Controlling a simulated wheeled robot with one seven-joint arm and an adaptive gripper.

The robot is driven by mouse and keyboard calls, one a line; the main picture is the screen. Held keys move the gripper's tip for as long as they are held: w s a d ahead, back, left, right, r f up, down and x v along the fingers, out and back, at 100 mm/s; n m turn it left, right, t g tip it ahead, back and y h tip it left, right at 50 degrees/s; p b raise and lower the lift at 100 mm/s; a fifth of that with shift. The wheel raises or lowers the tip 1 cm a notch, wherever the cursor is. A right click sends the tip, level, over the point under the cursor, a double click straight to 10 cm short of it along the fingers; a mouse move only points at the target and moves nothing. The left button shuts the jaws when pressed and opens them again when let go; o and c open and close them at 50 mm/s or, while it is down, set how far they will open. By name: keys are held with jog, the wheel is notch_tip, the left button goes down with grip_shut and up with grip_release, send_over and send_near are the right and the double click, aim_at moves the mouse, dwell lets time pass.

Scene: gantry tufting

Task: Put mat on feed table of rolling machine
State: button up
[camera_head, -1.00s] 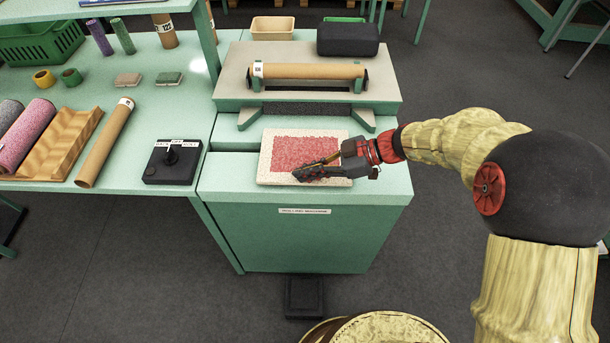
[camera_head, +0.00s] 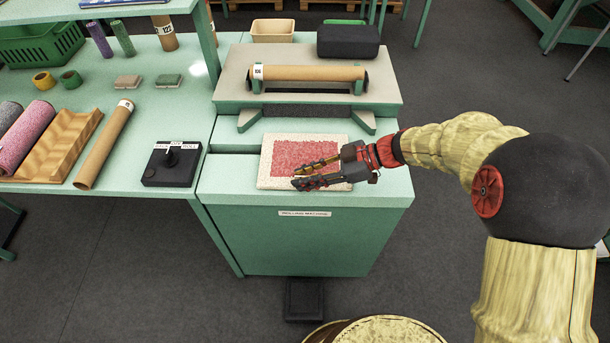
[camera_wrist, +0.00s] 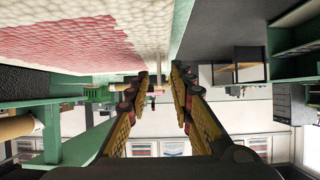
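The mat (camera_head: 284,149), red and tufted with a cream border, lies flat on the feed table (camera_head: 230,178) of the green rolling machine. My gripper (camera_head: 296,174) is over the mat's front right part, its fingers pointing left. The two fingers are spread apart with nothing between them. In the wrist view the mat (camera_wrist: 60,35) fills the upper left and my gripper (camera_wrist: 159,75) shows a gap between the fingertips. Part of the mat's right front is hidden behind my gripper.
A cardboard tube (camera_head: 310,72) rests on the machine behind the feed table. A black control box (camera_head: 172,164) stands left of the machine. A tan tube (camera_head: 104,145), a wooden cradle (camera_head: 52,144) and a pink roll (camera_head: 30,140) lie on the left bench.

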jog(key=shift+r, duration=0.1)
jog(key=p+v, duration=0.3)
jog(key=v, duration=0.9)
jog(key=s+d+r+m+t+h, duration=0.3)
jog(key=s+d+r+m+h, duration=0.3)
jog(key=s+m, duration=0.3)
jog(key=s+d+r+m+t+h, duration=0.3)
jog(key=s+d+r+m+h, duration=0.3)
jog(key=s+m, duration=0.3)
jog(key=shift+s+d+m, duration=0.3)
jog(key=shift+a, duration=0.1)
